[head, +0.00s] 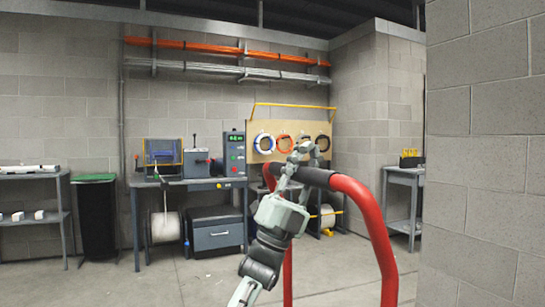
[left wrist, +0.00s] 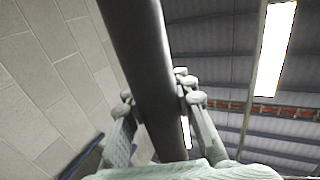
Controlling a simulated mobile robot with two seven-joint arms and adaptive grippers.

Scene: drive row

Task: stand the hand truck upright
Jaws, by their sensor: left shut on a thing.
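The hand truck (head: 374,217) shows as a red tubular frame with a dark grip across its top, in the lower middle of the head view. Its lower part is out of the picture. My left gripper (head: 299,160) is at the left part of the dark grip. In the left wrist view, the dark grip bar (left wrist: 143,55) runs between the fingers of my left gripper (left wrist: 158,108), and the gripper is shut on it. My right gripper is not in view.
A workbench (head: 190,183) with machines stands against the back wall, with a grey drawer box (head: 216,236) under it. A dark bin (head: 97,215) stands at left. A block wall (head: 485,150) is close on the right. The floor (head: 190,285) at front left is clear.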

